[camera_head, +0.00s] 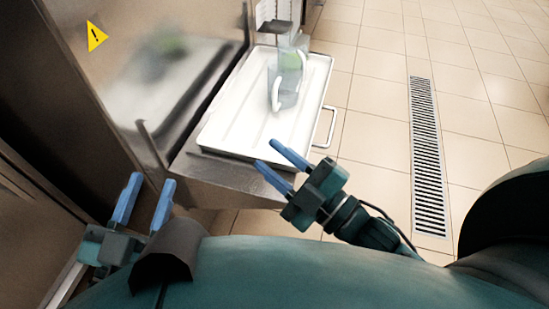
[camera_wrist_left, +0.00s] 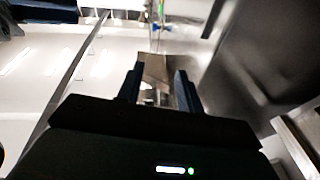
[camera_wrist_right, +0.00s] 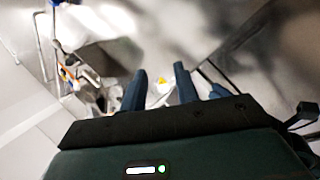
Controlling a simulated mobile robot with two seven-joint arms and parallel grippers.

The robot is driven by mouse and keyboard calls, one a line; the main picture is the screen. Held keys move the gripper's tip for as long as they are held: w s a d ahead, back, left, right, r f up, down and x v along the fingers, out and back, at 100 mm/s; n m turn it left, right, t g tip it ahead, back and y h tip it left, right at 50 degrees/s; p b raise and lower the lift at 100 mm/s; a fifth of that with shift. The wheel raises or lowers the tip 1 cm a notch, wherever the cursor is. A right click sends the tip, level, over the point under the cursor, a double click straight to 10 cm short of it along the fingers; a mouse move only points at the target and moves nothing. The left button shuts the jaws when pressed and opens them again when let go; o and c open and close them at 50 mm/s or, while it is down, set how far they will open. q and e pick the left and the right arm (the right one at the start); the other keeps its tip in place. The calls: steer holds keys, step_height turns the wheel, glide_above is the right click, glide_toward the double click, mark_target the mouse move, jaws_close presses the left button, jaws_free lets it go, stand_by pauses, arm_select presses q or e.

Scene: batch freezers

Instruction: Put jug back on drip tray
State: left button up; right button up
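A clear jug (camera_head: 289,88) with a pale handle and some green near its top shows in the head view. It appears upright on the far part of the white drip tray (camera_head: 225,130), under the dispensing front of the machine. My right gripper (camera_head: 267,154) is open and empty, just off the near edge of the tray and short of the jug. My left gripper (camera_head: 151,181) is open and empty, lower left, in front of the machine's steel side. Neither touches the jug. The wrist views show both finger pairs apart; I cannot clearly make out the jug there.
A steel machine panel (camera_head: 150,60) with a yellow warning sign (camera_head: 96,36) stands to the left of the tray. A metal handle (camera_head: 329,127) sticks out on the tray's right side. The tiled floor with a drain grate (camera_head: 425,150) is clear to the right.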

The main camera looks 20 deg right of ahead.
steer(key=r+m, duration=0.1)
steer(key=m, duration=0.2)
steer(key=s+m+h, duration=0.1)
steer(key=m, duration=0.2)
steer(key=s+a+r+m+t+h, duration=0.1)
steer(key=m, duration=0.2)
steer(key=shift+a+r, duration=0.1)
steer(key=shift+r, duration=0.25)
